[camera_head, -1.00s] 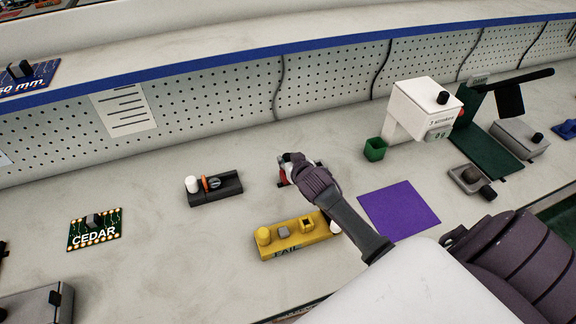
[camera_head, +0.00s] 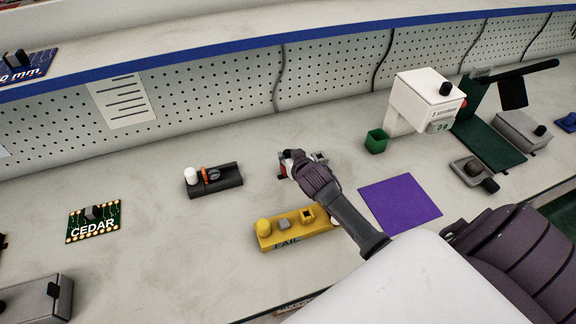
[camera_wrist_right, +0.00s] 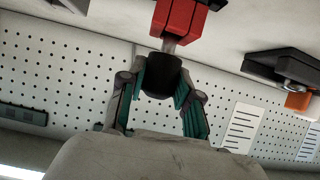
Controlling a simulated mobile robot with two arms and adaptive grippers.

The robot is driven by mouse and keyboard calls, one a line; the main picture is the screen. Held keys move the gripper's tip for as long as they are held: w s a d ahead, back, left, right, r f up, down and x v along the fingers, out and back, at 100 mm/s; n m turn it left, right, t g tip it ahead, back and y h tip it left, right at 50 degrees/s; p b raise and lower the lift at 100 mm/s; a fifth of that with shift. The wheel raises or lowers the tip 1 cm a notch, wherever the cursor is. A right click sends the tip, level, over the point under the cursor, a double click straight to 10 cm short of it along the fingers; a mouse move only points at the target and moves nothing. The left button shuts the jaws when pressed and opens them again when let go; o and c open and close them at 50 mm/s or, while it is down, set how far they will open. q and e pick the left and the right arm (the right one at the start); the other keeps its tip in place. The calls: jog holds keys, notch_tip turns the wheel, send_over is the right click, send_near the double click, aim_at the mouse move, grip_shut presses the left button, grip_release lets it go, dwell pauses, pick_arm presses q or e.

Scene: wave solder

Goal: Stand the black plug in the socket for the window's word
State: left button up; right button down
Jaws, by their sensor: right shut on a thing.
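My right gripper (camera_head: 290,160) is shut on the black plug, over a block with red and grey parts (camera_head: 283,172). In the right wrist view, the black plug (camera_wrist_right: 163,82) sits between the teal finger pads. A metal pin runs from it to the red block (camera_wrist_right: 182,18); I cannot tell whether the pin is seated there. A yellow block (camera_head: 290,232) marked FAIL has a knob, a grey piece and a dark square socket. A white device (camera_head: 428,100) has a small window (camera_head: 440,126); its reading is too small to be sure. My left gripper is not in view.
A black block (camera_head: 228,182) with white and orange parts stands left of my right gripper. A CEDAR board (camera_head: 95,238) lies further left. A purple mat (camera_head: 400,203) and a green cup (camera_head: 376,141) are at right. Bench between them is bare.

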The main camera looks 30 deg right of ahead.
jog(key=shift+f, duration=0.55)
jog(key=shift+s+f+b, duration=0.1)
jog(key=shift+f+b, duration=0.25)
jog(key=shift+b, duration=0.1)
dwell(0.6)
jog(key=c, duration=0.7)
grip_release()
jog(key=v, duration=1.2)
jog(key=shift+f, duration=0.15)
